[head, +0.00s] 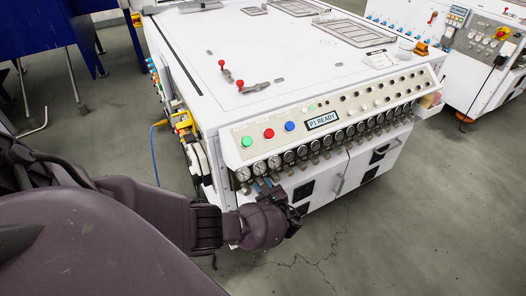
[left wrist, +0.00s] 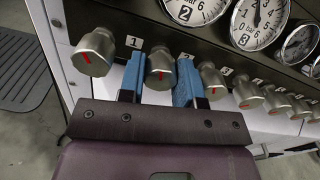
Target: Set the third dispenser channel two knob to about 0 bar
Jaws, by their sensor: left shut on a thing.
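In the left wrist view, the blue fingers of my left gripper (left wrist: 159,82) stand on either side of a silver knob (left wrist: 160,66) and are shut on it. This is the second knob from the left in that view, beside a label 2, with a near-upright red mark. Another knob (left wrist: 96,52), by a label 1, is left of the fingers. Gauge 3 (left wrist: 258,20) has its needle pointing upward; gauge 2 (left wrist: 194,8) is cut off at the top. In the head view my left gripper (head: 266,187) is at the panel's lower left. My right gripper is not in view.
Several more knobs (left wrist: 211,79) stand close on the right of the fingers. Gauges (head: 274,162) line the front of the white cabinet (head: 225,115), above its doors. A display (head: 322,121) reads P1 READY. The floor in front (head: 400,210) is clear.

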